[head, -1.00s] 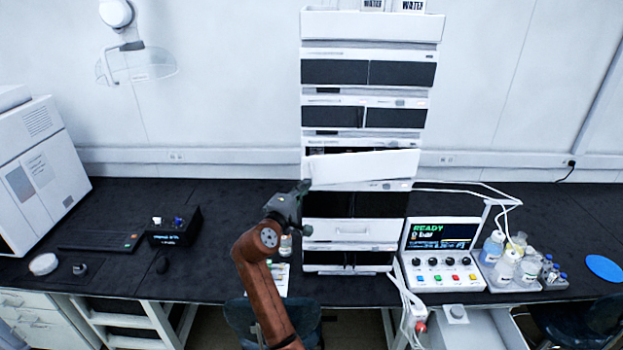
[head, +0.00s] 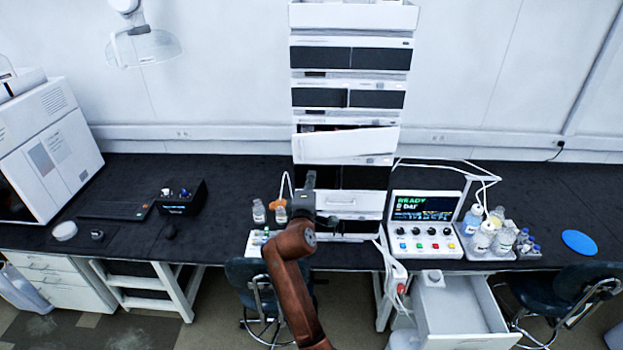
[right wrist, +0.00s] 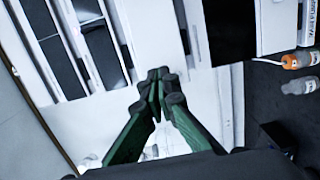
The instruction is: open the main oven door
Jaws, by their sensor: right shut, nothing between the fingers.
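The instrument stack (head: 352,60) stands at the back of the bench. A broad white front panel (head: 346,146) on it juts out and is tilted, its left end a little lower; it looks like the oven door, hinged open at least partly. My right gripper (head: 309,180) is in front of the stack's left side, below this panel and apart from it as far as I can tell. In the right wrist view its green fingers (right wrist: 158,82) are together and empty, before a large white surface (right wrist: 120,110). My left gripper is not in view.
A white drawer front with a handle (head: 345,203) is low on the stack. Small bottles (head: 259,211) stand left of it, one with an orange cap (head: 278,204). A control box (head: 424,225) and a bottle tray (head: 500,252) are to the right.

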